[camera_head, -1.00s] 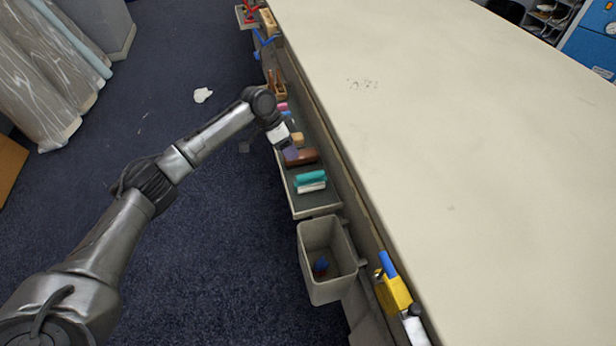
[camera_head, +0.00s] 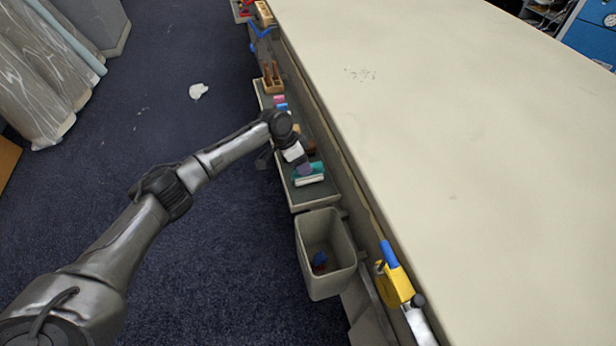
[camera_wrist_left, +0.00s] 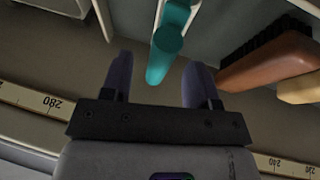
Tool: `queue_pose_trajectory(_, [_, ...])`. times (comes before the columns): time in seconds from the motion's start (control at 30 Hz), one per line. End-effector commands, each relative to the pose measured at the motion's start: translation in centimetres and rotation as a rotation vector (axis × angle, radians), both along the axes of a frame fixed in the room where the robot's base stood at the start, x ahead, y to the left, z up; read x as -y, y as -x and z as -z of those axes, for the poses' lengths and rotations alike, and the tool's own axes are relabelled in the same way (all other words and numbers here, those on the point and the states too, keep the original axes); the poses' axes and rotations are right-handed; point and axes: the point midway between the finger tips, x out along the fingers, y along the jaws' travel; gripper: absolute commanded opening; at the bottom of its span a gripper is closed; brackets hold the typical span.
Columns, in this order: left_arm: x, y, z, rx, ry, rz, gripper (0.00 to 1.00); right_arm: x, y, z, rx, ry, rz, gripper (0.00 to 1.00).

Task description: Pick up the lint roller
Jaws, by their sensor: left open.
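The lint roller shows in the head view as a teal and white piece (camera_head: 316,180) on the narrow side shelf (camera_head: 301,202), partly covered by my left gripper (camera_head: 305,168). In the left wrist view its teal handle (camera_wrist_left: 165,58) points down between the fingers of my left gripper (camera_wrist_left: 160,88). The fingers are open, one on each side of the handle's end, with gaps on both sides. The roller's far part runs out of the top of the wrist view. My right gripper is not in view.
A brown-handled brush (camera_wrist_left: 265,62) lies just right of the handle in the wrist view. A grey bin (camera_head: 326,250) hangs nearer than the shelf. The long table (camera_head: 450,140) edge runs close on the right. A yellow and blue tool (camera_head: 394,280) hangs at its side.

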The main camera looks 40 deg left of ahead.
Motion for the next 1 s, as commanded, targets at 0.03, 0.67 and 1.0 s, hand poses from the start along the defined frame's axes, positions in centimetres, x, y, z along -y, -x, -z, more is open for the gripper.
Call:
queue_pose_trajectory(0.03, [0.27, -0.16, 0.87, -0.001, 0.0, 0.001, 0.55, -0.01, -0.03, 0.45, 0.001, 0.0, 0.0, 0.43])
queue_pose_trajectory(0.67, [0.64, -0.41, 1.66, 0.0, -0.001, 0.0, 0.27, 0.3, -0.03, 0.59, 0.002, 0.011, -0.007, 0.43])
queue_pose_trajectory(1.0, [0.65, -0.38, 1.72, -0.001, -0.001, 0.0, 0.0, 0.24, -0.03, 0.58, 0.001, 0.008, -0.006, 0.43])
